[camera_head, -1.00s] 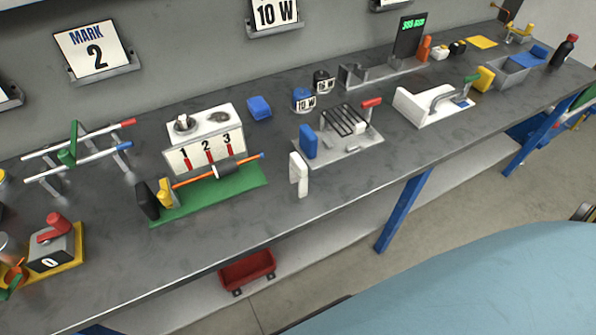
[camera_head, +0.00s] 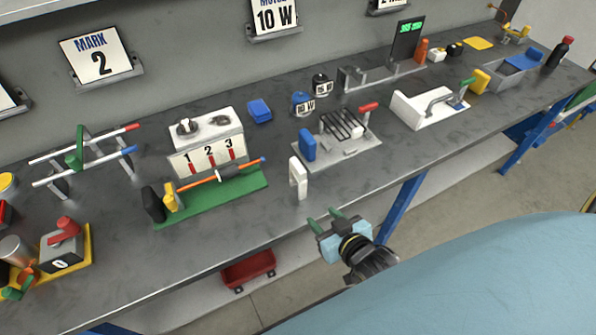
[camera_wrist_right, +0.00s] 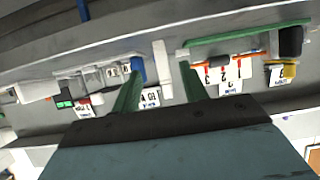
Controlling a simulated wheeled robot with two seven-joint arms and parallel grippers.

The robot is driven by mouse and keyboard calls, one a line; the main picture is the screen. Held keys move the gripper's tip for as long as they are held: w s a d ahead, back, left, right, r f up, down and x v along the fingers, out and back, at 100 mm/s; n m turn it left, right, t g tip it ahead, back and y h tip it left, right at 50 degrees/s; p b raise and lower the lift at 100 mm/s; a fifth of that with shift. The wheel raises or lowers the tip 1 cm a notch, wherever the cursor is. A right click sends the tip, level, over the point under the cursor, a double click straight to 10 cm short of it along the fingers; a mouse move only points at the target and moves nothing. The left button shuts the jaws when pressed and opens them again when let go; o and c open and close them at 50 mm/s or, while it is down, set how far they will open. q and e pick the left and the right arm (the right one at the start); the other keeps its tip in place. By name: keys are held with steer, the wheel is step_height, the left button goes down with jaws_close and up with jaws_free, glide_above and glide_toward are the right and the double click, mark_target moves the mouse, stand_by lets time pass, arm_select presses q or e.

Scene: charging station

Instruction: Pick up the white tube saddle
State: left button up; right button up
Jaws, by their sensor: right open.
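The white tube saddle (camera_head: 298,178) stands upright near the front edge of the workbench, in the middle of the head view. It looks like a narrow arch or bracket. My right gripper (camera_head: 326,219) is in front of the bench edge, below and right of the saddle, apart from it. Its two green fingers are spread and empty. In the right wrist view the white saddle (camera_wrist_right: 162,70) shows beyond and between the open fingers (camera_wrist_right: 160,84). My left gripper is not in view.
Left of the saddle is a green base (camera_head: 212,198) with an orange rod. Behind right is a grey plate (camera_head: 352,152) with a blue block (camera_head: 307,145) and a wire rack. A red bin (camera_head: 249,269) is below the bench. The front bench strip beside the saddle is clear.

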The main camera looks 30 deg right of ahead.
steer(key=t, duration=0.2)
glide_toward(298, 168)
steer(key=w+f, duration=0.1)
steer(key=w, duration=0.2)
steer(key=w+d+f, duration=0.1)
steer(key=w, duration=0.1)
steer(key=shift+f, duration=0.3)
steer(key=x, duration=0.5)
steer(key=shift+w+a+f+b, duration=0.1)
steer(key=shift+w+a+b, duration=0.2)
steer(key=shift+w, duration=0.05)
jaws_close()
